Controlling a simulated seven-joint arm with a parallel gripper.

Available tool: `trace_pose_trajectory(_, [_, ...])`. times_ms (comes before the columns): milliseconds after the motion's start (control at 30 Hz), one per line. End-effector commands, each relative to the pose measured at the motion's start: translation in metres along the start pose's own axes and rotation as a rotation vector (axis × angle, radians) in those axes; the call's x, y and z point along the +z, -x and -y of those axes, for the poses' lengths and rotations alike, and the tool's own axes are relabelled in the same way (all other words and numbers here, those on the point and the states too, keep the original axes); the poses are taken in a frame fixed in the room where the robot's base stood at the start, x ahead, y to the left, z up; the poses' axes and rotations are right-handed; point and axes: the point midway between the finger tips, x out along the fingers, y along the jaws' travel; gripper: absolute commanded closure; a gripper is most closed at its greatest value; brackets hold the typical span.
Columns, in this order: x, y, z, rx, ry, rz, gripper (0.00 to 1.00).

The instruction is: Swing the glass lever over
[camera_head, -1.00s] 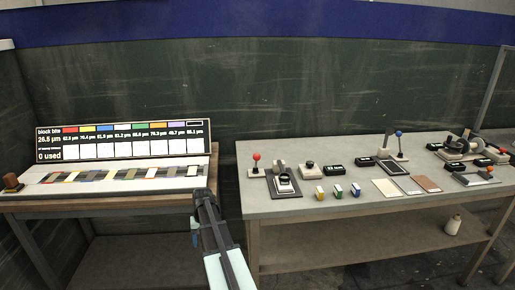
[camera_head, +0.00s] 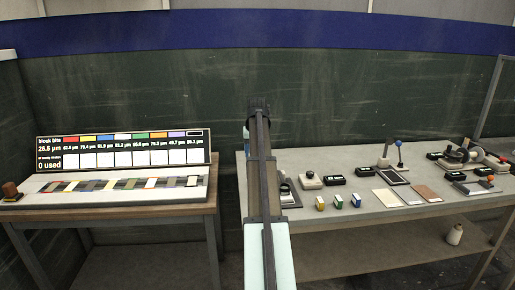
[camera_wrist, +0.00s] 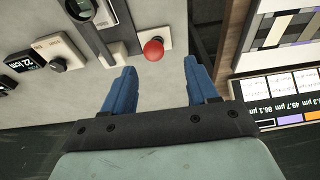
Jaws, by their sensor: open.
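A lever with a red ball knob (camera_wrist: 153,49) stands on a small pale base in the wrist view; my arm hides it in the head view. A blue-knobbed lever (camera_head: 399,145) stands farther right on the table, and an orange knob (camera_head: 490,178) shows at the right end. No label tells which is the glass lever. My gripper (camera_wrist: 163,80) is open and empty, its blue fingers pointing toward the table. In the wrist picture the red knob lies between and just beyond the fingertips, not touching them. In the head view the gripper end (camera_head: 258,108) is raised above the table's left end.
Beside the red knob is a dark plate with a round device (camera_wrist: 80,8). A white block with a black knob (camera_wrist: 58,58) is left of it. Small coloured blocks (camera_head: 338,201) stand near the table front. The display board (camera_head: 124,147) stands on a separate left bench.

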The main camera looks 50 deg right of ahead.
Motion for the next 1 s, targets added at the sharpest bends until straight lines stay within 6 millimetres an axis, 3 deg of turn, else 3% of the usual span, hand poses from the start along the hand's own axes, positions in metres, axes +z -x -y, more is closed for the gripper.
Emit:
trace_pose_trajectory(100, [-0.007,0.011,-0.009,0.01,0.004,-0.009,0.42])
trace_pose_trajectory(267, [-0.007,0.008,-0.011,0.013,0.005,-0.01,0.42])
trace_pose_trajectory(1000, [-0.007,-0.062,-0.011,0.012,0.004,-0.009,0.42])
